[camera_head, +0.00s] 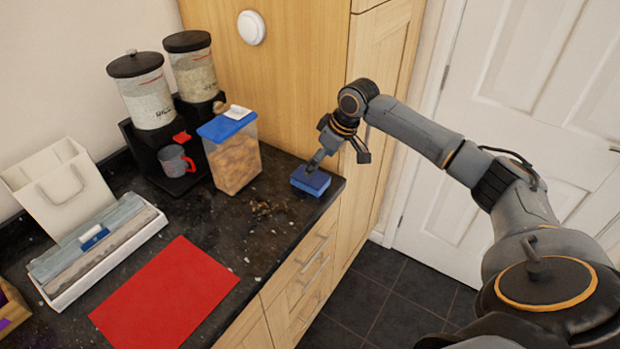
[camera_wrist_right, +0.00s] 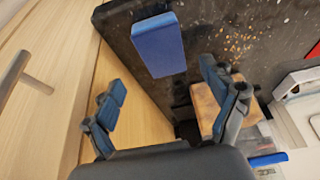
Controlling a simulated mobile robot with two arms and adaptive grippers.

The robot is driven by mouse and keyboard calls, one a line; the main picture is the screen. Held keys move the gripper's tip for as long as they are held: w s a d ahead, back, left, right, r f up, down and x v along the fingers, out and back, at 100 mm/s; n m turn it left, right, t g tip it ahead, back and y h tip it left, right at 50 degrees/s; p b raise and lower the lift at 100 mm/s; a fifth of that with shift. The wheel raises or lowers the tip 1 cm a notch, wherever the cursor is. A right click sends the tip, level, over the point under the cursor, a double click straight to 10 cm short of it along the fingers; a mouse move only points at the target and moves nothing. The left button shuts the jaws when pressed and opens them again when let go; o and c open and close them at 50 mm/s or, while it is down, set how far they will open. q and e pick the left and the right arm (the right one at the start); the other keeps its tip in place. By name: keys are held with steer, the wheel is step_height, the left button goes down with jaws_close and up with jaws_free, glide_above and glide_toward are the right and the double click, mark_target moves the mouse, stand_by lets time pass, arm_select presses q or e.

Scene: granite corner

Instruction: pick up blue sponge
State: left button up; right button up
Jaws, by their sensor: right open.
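The blue sponge (camera_head: 311,181) lies on the dark speckled counter (camera_head: 215,215), near its right front corner beside the wooden cabinet. In the right wrist view the sponge (camera_wrist_right: 160,48) lies ahead of the right gripper (camera_wrist_right: 163,80), roughly in line with the gap between the two spread fingers. The gripper is open and empty. My left gripper is not in view.
A blue-lidded container (camera_head: 234,164) stands left of the sponge, with two dispensers (camera_head: 150,100) behind it. Brown crumbs (camera_head: 265,208) lie on the counter. The cabinet (camera_head: 375,120) rises close to the sponge.

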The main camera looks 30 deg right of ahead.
mark_target(320, 182)
steer(key=shift+w+a+f, duration=0.1)
steer(key=shift+w+f, duration=0.15)
steer(key=shift+f, duration=0.1)
steer(key=p+x, duration=0.1)
steer(key=x, duration=0.3)
steer(key=shift+a+f+p, duration=0.3)
steer(key=shift+p, duration=0.1)
steer(key=shift+w+f, duration=0.15)
steer(key=shift+f, duration=0.1)
steer(key=shift+r, duration=0.1)
steer(key=shift+f, duration=0.3)
steer(key=c, duration=1)
